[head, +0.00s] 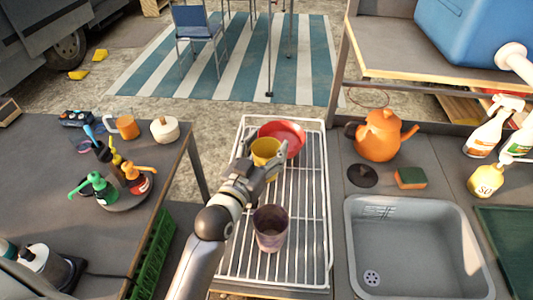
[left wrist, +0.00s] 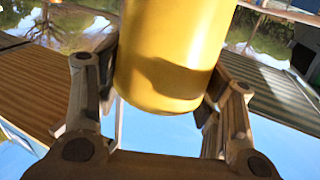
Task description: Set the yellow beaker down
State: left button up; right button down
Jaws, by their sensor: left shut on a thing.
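The yellow beaker (head: 266,150) is in my left gripper (head: 258,168), over the far part of the white wire rack in the head view. In the left wrist view the yellow beaker (left wrist: 170,55) fills the space between the two fingers of my left gripper (left wrist: 163,90), which are shut on its sides. I cannot tell whether the beaker touches the rack. My right gripper is not in view.
The white wire rack (head: 229,262) holds a red plate or bowl (head: 290,136) just behind the beaker and a dark purple cup (head: 270,230) nearer me. A sink (head: 415,245) and orange kettle (head: 382,135) are at the right. A table with bottles (head: 75,250) is at the left.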

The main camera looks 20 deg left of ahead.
pick_arm(q)
jog(key=shift+f, duration=0.7)
jog(key=shift+f, duration=0.2)
jog(key=o, duration=1)
jog(key=shift+c, duration=0.2)
jog(key=shift+r, duration=0.1)
